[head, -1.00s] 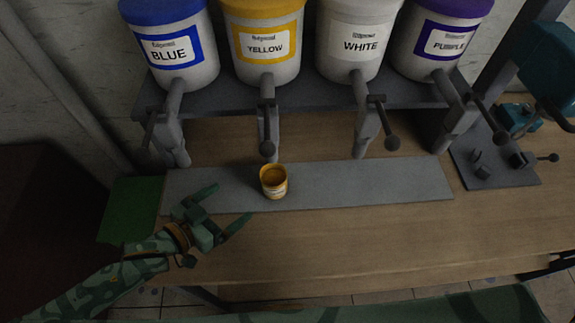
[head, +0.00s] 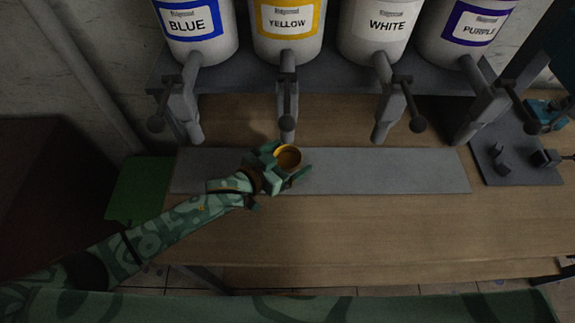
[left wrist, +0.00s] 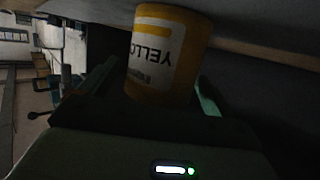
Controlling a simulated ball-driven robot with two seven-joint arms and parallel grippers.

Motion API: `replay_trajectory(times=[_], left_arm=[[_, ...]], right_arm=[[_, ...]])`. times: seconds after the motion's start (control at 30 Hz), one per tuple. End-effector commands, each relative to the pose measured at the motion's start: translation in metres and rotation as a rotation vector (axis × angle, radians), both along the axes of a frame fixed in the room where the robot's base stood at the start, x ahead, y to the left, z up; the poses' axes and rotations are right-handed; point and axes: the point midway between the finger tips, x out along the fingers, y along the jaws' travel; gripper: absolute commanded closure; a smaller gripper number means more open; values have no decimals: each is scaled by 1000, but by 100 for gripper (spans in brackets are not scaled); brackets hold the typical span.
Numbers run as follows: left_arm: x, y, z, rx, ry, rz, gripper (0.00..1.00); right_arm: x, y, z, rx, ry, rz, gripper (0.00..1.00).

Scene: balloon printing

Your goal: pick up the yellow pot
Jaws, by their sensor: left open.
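The yellow pot (head: 288,158) stands on the grey strip below the yellow dispenser's tap in the head view. Its open top shows a brownish-orange inside. In the left wrist view the yellow pot (left wrist: 168,52) fills the middle, with a white label reading "YELLO". My left gripper (head: 284,168) is open, with its fingers on either side of the pot. In the left wrist view one finger shows on each side of the pot; I cannot tell whether they touch it. My right gripper is not in view.
Blue, yellow (head: 287,30), white and purple dispensers stand on a shelf behind, their taps hanging over the grey strip (head: 400,172). A green mat (head: 138,190) lies at the left. A dark device (head: 510,160) stands at the right. The table front (head: 380,225) is clear.

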Motion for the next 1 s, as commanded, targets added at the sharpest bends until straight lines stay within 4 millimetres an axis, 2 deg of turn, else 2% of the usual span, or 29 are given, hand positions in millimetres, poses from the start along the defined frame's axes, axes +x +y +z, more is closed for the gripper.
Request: replay_trajectory(times=[0.2,0.23,0.4,0.5,0.77,1.0], left_arm=[[2,-1,0,0,0,0,11],[2,-1,0,1,-1,0,13],[1,-1,0,1,-1,1,61],[2,-1,0,-1,-1,0,70],[2,-1,3,-1,-2,0,70],[2,-1,27,-1,-4,-1,70]], right_arm=[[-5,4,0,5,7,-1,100],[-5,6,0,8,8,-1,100],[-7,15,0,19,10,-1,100],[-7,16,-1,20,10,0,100],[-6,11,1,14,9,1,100],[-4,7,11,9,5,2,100]])
